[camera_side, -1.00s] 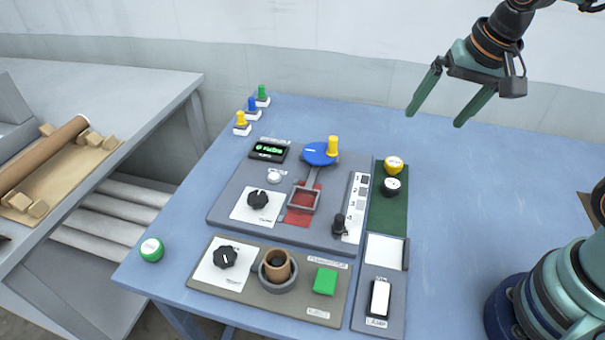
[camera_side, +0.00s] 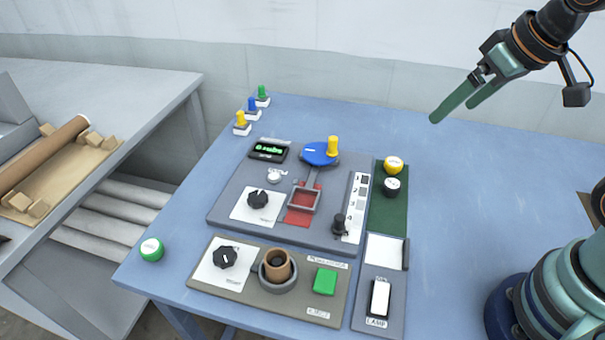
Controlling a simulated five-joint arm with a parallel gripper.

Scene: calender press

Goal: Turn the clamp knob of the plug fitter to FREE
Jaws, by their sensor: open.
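Two black knobs with pointer marks sit on white dial plates. The lower knob (camera_side: 225,257) is on the grey-brown front panel (camera_side: 215,290), beside a brown tube (camera_side: 277,265) standing in a grey ring (camera_side: 265,281) and a green button (camera_side: 325,281). This looks like the plug fitter, but the panel lettering and dial marks are too small to read surely. The upper knob (camera_side: 258,199) is on the larger grey panel (camera_side: 230,180) behind. My gripper (camera_side: 453,112) is open and empty, high at the upper right, well away from both knobs.
The large panel carries a blue disc with a yellow peg (camera_side: 332,146), a red-based square frame (camera_side: 304,200) and a small black lever (camera_side: 339,225). A lamp switch (camera_side: 380,298) lies right of the front panel. The blue table's right side (camera_side: 450,220) is clear.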

